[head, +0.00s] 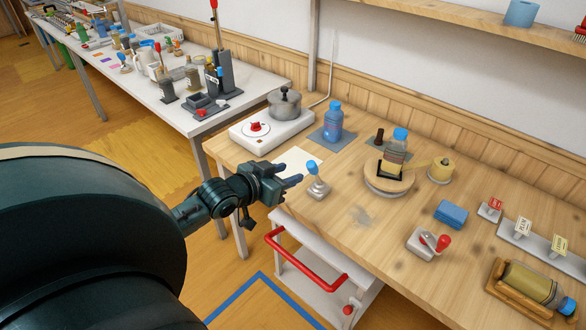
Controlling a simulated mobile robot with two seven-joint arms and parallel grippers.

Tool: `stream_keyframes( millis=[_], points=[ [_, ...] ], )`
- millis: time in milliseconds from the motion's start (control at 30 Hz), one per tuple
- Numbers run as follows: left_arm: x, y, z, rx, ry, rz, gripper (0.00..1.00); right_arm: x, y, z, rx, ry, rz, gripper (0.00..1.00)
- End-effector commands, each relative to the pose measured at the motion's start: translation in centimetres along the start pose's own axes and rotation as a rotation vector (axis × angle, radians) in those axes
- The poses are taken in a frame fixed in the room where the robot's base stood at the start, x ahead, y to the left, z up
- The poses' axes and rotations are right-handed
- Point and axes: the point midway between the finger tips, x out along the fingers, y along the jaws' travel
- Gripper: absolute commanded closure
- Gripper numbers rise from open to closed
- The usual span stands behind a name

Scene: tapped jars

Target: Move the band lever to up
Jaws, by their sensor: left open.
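My left gripper (293,174) is open and empty at the left edge of the wooden workbench (342,210), its fingers pointing right. Just right of the fingertips stands a small lever with a blue knob (312,165) on a pale base (318,190); it leans slightly left, and a small gap seems to separate it from the fingers. A second small lever with a red knob (444,242) on a grey-white base (423,249) leans to the right. I cannot read which of them is the band lever. My right gripper is not in view.
A round wooden turntable (372,181) carries a blue-capped jar (397,149), beside a yellow spool (440,170). A blue-capped bottle (333,120), a pot (285,104) on a white hotplate (244,134) and a blue block (451,213) stand around. A red-handled cart (303,265) is below.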

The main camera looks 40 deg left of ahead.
Motion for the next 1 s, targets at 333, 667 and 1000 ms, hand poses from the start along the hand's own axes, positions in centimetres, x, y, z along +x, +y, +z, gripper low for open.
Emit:
stream_keyframes(
  millis=[333, 667, 1000],
  points=[
    [1.8, -0.2, -0.2, -0.003, 0.004, -0.002, 0.60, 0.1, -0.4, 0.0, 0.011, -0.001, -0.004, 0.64],
    [4.5, -0.1, -0.2, -0.002, 0.002, -0.001, 0.60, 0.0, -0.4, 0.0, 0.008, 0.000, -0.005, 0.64],
    [7.3, -0.1, 0.1, -0.001, 0.005, -0.001, 0.60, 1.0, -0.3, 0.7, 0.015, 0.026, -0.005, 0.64]
  ],
)
